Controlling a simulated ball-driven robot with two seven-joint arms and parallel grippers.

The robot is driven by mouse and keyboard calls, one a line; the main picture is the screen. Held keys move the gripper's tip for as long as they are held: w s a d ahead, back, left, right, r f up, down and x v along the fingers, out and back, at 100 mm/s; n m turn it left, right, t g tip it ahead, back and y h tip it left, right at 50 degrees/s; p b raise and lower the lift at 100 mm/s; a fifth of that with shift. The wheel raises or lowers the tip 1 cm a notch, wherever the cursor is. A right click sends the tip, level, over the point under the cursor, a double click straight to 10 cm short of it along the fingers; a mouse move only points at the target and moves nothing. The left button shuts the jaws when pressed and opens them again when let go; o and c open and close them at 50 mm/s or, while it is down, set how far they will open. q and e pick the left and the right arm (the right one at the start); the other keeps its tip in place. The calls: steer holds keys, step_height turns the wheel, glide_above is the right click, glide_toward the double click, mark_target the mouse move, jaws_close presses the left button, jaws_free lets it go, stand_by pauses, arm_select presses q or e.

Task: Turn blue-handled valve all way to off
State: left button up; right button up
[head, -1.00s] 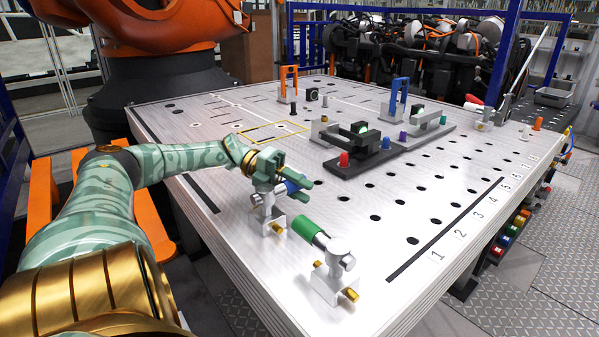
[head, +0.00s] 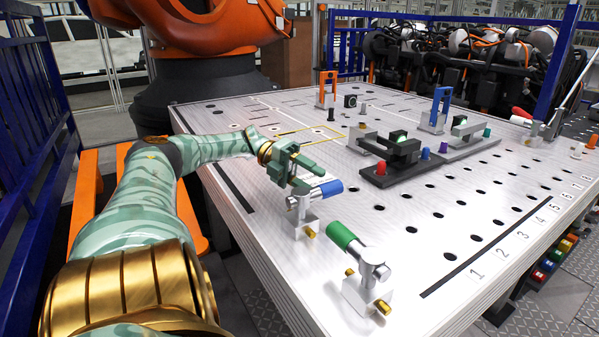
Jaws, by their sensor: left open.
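The blue-handled valve (head: 304,216) stands on the metal table near its left front edge. Its blue handle (head: 331,188) lies roughly level and points to the right. My left gripper (head: 304,178) is open, just behind and left of the blue handle. Its fingers look empty, and I cannot tell whether a fingertip touches the handle. A similar valve with a green handle (head: 341,236) stands nearer the front. My right gripper is not in view.
The metal table (head: 440,235) has rows of holes and is mostly clear at the middle right. Dark and grey fixtures (head: 400,165) with colored knobs stand farther back. A blue arch (head: 440,105) and an orange arch (head: 328,90) stand behind them.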

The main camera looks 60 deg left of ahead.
arm_select(q)
steer(key=b+v, duration=0.1)
steer(key=v, duration=0.1)
steer(key=f+b+v, duration=0.1)
steer(key=b+v, duration=0.1)
steer(key=shift+a+r, duration=0.1)
steer(key=shift+a, duration=0.25)
steer(key=shift+s+a+r+b, duration=0.2)
steer(key=shift+a+r+b, duration=0.2)
steer(key=shift+b, duration=0.1)
steer(key=shift+s+r, duration=0.1)
steer(key=shift+r, duration=0.05)
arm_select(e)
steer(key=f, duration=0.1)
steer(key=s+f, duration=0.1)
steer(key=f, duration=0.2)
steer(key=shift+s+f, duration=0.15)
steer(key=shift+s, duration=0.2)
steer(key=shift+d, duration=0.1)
